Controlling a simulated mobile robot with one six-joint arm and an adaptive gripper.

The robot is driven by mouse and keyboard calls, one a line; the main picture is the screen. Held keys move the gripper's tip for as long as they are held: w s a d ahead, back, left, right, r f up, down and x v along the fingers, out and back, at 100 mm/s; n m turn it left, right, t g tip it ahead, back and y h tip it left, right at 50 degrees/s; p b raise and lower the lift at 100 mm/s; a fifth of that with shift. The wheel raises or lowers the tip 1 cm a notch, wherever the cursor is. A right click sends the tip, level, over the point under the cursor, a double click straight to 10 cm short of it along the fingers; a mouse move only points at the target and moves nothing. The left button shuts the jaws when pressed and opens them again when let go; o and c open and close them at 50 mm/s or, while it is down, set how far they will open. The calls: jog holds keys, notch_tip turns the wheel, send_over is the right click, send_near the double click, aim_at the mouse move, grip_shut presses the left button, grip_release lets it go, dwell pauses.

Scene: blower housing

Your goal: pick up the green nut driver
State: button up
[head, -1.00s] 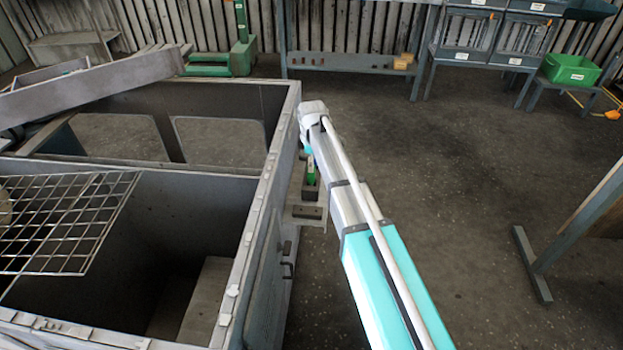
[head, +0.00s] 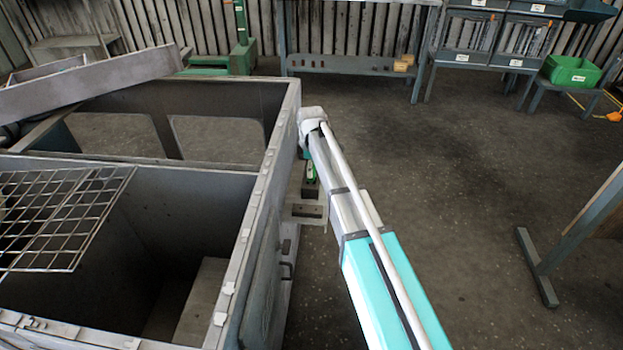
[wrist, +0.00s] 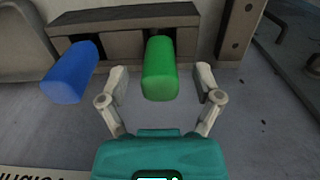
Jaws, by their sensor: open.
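The green nut driver (wrist: 159,70) shows in the wrist view as a green handle standing out of a grey holder (wrist: 125,18) at the top middle. My gripper (wrist: 160,82) is open, with one finger on each side of the green handle and a visible gap on both sides. In the head view a small green piece of the driver (head: 311,174) shows beside the housing wall, partly hidden by my arm. My gripper's fingers cannot be made out in the head view. The driver's lower end is hidden in the holder.
A blue handle (wrist: 70,72) stands in the same holder, just left of my left finger. The grey blower housing (head: 262,215) with its open top and wire grid (head: 60,215) fills the left of the head view.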

jog(key=shift+f+b, duration=0.35)
jog(key=shift+f, duration=0.25)
grip_shut()
dwell(0.5)
